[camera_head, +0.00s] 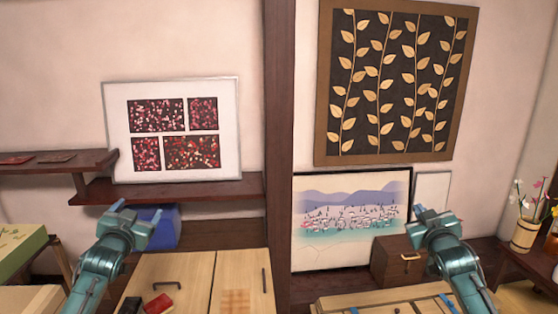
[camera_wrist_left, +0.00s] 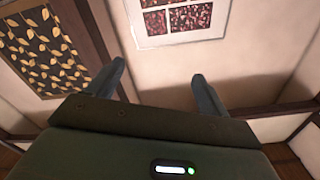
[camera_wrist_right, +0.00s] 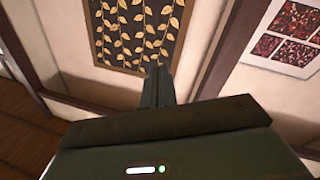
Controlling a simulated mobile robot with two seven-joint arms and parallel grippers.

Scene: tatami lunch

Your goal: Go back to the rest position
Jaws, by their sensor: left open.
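My left gripper (camera_head: 137,212) is raised at the left, in front of a blue box and a low wooden cabinet. Its two fingers stand apart and nothing is between them; the gap also shows in the left wrist view (camera_wrist_left: 158,82). My right gripper (camera_head: 420,213) is raised at the right, in front of a small brown drawer box. In the right wrist view (camera_wrist_right: 158,82) its fingers are together, with nothing seen between them. Both grippers point up and away from me, toward the wall.
A light wooden cabinet (camera_head: 190,275) stands below, with a red item (camera_head: 159,303) on it. A blue box (camera_head: 163,228) sits under the wall shelf (camera_head: 180,192). The drawer box (camera_head: 397,262) and a flower pot (camera_head: 525,235) are at the right. A wooden post (camera_head: 279,150) divides the wall.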

